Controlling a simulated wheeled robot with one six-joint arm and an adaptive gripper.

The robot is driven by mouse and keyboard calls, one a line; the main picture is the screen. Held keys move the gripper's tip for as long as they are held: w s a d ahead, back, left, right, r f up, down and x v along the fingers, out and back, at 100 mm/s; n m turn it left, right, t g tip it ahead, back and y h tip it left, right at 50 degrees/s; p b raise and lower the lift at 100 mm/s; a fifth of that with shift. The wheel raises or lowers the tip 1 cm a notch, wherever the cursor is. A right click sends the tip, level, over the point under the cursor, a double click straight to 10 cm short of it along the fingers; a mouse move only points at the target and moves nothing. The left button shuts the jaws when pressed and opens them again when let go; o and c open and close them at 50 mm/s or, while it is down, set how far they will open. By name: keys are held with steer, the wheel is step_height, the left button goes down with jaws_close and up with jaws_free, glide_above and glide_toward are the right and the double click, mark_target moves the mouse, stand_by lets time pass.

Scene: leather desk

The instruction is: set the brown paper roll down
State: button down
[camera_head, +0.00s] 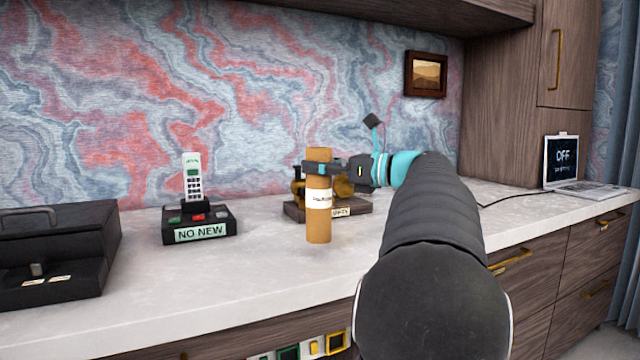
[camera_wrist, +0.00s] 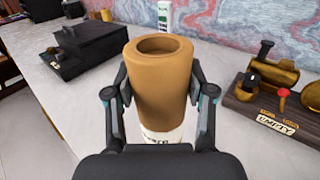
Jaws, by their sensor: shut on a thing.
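The brown paper roll (camera_head: 319,222) is an upright tan cylinder with a white printed label round its middle. My gripper (camera_head: 319,168) is shut on its upper part, above the label. In the head view the roll stands in front of the brass object on a wooden base, and its lower end is over the pale counter (camera_head: 265,268). I cannot tell whether its bottom touches the counter. In the wrist view the roll (camera_wrist: 160,88) sits between both fingers, its hollow top facing the camera; its lower end is hidden by my gripper.
A cordless phone on a black base (camera_head: 200,226) labelled "NO NEW" stands to the left, with a black box (camera_head: 55,245) further left. The brass object's wooden base (camera_head: 365,208) is close behind the roll. A laptop (camera_head: 562,165) is at far right. Counter in front is clear.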

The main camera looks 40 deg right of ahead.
mark_target(323, 179)
steer(key=shift+f+b, duration=0.35)
steer(key=shift+f, duration=1.3)
steer(key=shift+c, duration=2)
jaws_free()
steer(key=shift+s+d, duration=0.2)
steer(key=shift+s, duration=0.1)
steer(key=p+v, duration=0.1)
steer(key=v, duration=1)
steer(key=shift+s, duration=0.15)
